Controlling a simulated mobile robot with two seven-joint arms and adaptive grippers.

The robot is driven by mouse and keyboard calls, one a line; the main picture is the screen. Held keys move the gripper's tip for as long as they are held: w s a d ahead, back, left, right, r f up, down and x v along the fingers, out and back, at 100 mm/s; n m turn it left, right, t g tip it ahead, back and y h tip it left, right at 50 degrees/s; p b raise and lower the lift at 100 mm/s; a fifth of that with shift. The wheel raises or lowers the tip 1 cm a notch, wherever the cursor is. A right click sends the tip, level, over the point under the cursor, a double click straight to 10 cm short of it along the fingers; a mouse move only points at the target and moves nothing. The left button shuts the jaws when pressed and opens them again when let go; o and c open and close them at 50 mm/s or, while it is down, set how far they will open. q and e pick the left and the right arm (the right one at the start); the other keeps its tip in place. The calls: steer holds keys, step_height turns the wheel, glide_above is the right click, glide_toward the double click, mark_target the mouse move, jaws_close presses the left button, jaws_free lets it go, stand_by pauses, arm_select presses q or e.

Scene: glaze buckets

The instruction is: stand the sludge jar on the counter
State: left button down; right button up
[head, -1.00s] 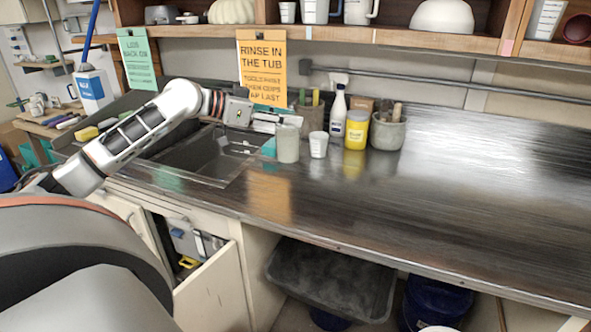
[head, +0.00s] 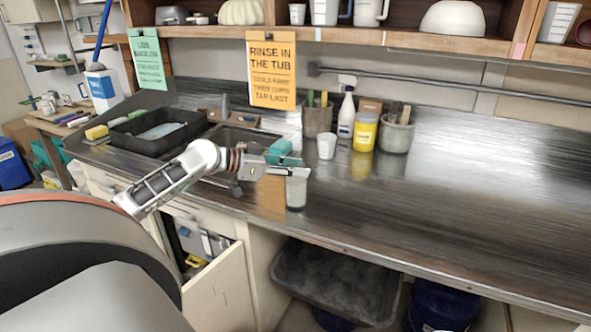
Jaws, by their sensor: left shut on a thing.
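The sludge jar (head: 296,191), a small grey jar with a paler top part, is upright over the front part of the counter (head: 440,210), near its front edge. My left gripper (head: 297,172) reaches in from the left and is shut on the jar near its top. The fingers hide part of the jar's upper side. I cannot tell whether the jar's base touches the counter or hangs just above it. My right gripper is not in view.
Behind stand a white cup (head: 326,146), a yellow jar (head: 364,132), a spray bottle (head: 346,112) and tool pots (head: 397,133). A teal block (head: 279,148) shows behind my gripper. The sink (head: 235,137) and a black tub (head: 158,137) are left. The counter's right side is clear.

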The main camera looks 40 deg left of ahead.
arm_select(q)
steer(key=shift+f, duration=0.3)
steer(key=c, duration=1.4)
jaws_free()
steer(key=shift+c, duration=0.2)
steer(key=shift+s, duration=0.1)
steer(key=v, duration=1.1)
steer(key=shift+s+a+b, duration=0.2)
steer(key=shift+s+b, duration=0.1)
steer(key=shift+b, duration=0.1)
